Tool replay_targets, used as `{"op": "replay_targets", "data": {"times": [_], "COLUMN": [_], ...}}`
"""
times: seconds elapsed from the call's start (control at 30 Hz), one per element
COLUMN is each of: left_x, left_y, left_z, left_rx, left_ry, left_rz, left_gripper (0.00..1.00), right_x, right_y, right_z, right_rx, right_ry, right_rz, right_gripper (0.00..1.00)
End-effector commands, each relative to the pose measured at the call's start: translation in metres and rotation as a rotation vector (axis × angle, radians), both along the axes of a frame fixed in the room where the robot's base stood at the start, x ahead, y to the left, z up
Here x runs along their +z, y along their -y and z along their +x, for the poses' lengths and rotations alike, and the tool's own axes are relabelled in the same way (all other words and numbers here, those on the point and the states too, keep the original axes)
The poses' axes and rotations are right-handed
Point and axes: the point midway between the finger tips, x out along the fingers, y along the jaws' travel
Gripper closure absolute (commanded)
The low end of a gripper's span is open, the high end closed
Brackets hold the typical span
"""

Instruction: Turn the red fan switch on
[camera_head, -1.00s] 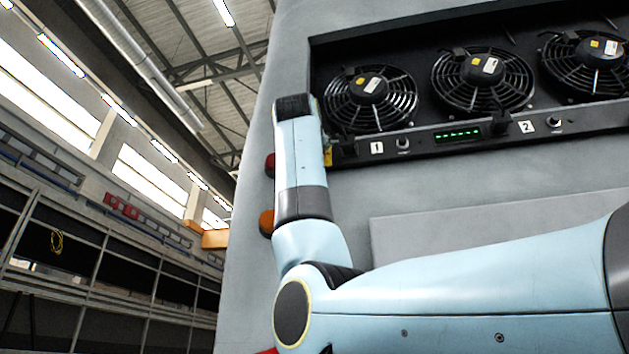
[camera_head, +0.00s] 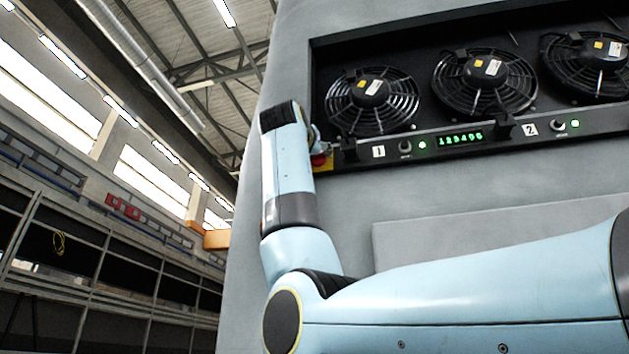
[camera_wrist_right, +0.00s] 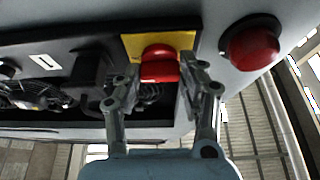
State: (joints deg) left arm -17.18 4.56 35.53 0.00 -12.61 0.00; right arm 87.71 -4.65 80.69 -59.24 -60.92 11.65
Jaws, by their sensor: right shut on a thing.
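The red fan switch (camera_head: 318,159) sits on a yellow plate (camera_head: 323,167) at the left end of the fan panel's ledge. It shows more clearly between the fingers in the right wrist view (camera_wrist_right: 159,65), in front of its yellow plate (camera_wrist_right: 184,40). My right gripper (camera_wrist_right: 160,80) is shut on the red switch, one finger on each side. In the head view my right forearm and wrist hide most of the gripper. Green lamps (camera_head: 422,145) (camera_head: 575,124) and green digits on the display (camera_head: 460,139) are lit. My left gripper is not in view.
Several round black fans (camera_head: 372,100) sit in the recess above the ledge (camera_head: 400,153). A red dome (camera_wrist_right: 252,48) stands close beside the switch in the wrist view. A raised grey panel (camera_head: 480,232) lies below the ledge.

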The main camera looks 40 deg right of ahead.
Motion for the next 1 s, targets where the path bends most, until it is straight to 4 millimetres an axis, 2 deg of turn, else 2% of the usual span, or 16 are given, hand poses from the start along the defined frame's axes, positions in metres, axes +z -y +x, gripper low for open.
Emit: {"op": "replay_targets", "data": {"times": [0.07,0.1,0.23,0.5,0.63,1.0], "left_x": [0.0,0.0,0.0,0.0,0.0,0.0], "left_y": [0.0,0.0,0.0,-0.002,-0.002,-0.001], "left_z": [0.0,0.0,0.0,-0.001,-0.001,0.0], "left_rx": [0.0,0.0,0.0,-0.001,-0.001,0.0], "left_ry": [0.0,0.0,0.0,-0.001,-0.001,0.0], "left_rz": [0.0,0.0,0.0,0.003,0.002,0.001], "left_gripper": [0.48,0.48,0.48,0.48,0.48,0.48], "right_x": [-0.004,-0.004,-0.003,-0.001,-0.005,-0.036], "right_y": [0.0,0.0,0.0,0.0,-0.008,-0.064], "right_z": [0.002,0.002,0.002,0.0,-0.005,-0.05], "right_rx": [0.001,0.001,0.002,0.001,0.002,0.007], "right_ry": [-0.008,-0.008,-0.005,-0.002,-0.001,-0.003], "right_rz": [0.005,0.005,0.003,0.002,0.002,0.004], "right_gripper": [0.92,0.55,0.38,0.37,0.37,0.37]}}
